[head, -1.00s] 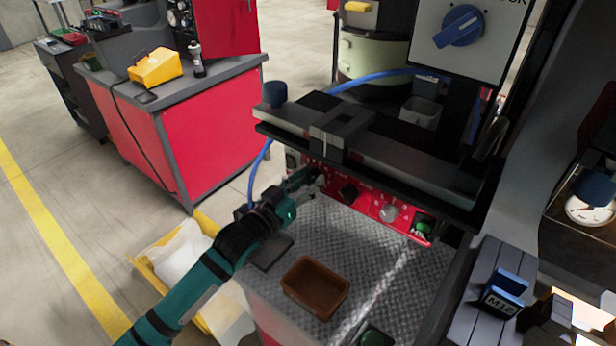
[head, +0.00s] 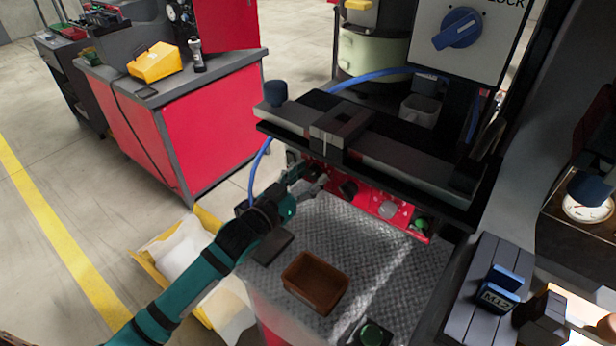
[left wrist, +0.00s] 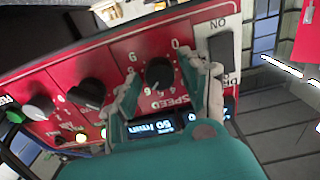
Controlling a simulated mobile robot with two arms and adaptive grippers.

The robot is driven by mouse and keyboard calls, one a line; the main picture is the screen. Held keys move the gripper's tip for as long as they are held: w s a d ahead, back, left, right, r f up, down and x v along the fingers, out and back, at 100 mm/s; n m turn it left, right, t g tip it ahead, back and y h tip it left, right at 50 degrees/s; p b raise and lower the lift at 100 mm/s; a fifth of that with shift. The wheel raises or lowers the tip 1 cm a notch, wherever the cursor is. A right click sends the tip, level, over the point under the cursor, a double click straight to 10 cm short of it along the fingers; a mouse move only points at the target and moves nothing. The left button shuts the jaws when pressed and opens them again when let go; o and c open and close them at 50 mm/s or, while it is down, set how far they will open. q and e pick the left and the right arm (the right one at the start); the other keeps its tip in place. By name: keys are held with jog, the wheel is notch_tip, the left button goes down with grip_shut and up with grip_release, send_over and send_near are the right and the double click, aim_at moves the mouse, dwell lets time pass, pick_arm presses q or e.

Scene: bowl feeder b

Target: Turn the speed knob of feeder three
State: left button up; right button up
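The red control panel (left wrist: 45,60) fills much of the left wrist view. Its black SPEED knob (left wrist: 158,73) has numbers around it and sits between the two fingers of my left gripper (left wrist: 162,88). The fingers are apart on either side of the knob, with gaps visible; I cannot tell whether either touches it. A lit display (left wrist: 152,127) reading 50 1/min is partly hidden behind my gripper. In the head view my left gripper (head: 308,186) is at the left end of the red panel (head: 370,197), hiding the SPEED knob. My right gripper is not in view.
A second black knob (left wrist: 85,92) is left of the SPEED knob, and a black ON/OFF switch (left wrist: 222,48) is on its right. A dark beam (head: 380,150) overhangs the panel. A brown tray (head: 315,283) sits on the metal plate below.

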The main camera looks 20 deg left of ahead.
pick_arm(q)
jog(key=shift+o, duration=0.5)
jog(key=shift+s, duration=0.1)
jog(key=shift+s+a, duration=0.1)
jog(key=shift+s, duration=0.15)
jog(key=v, duration=1.1)
jog(key=shift+s+a, duration=0.1)
jog(key=shift+s, duration=0.1)
